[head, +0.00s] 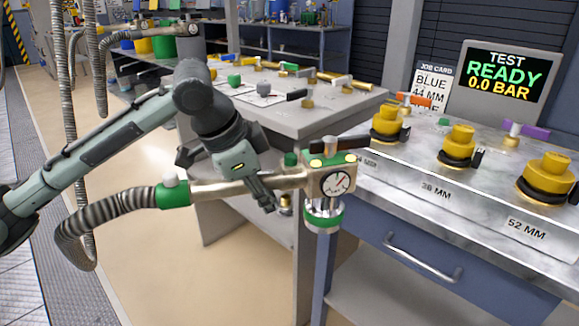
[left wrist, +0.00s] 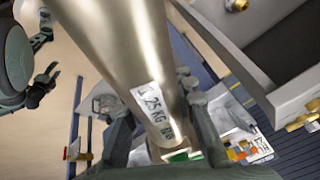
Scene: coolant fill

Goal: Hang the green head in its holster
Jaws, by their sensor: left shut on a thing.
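The green head is a metal fill head with green bands, a pale block with a round gauge (head: 335,182) and a green-ringed nozzle (head: 324,216) pointing down. A ribbed hose (head: 110,208) joins its green collar (head: 173,194) at the left. My left gripper (head: 264,196) is shut on its metal tube, holding it in the air in front of the benches. In the left wrist view the tube (left wrist: 125,50) with a "25 KG" label runs between the fingers. I cannot pick out its holster. A dark claw-like part at the left of that view may be my right gripper (left wrist: 42,88).
A marble-topped bench (head: 400,165) at the right carries yellow-capped fittings (head: 461,140) over size labels. A test screen (head: 505,75) reads READY, 0.0 BAR. A grey table (head: 310,118) with small fittings stands behind. Hoses (head: 96,60) hang at the left. Floor at left is open.

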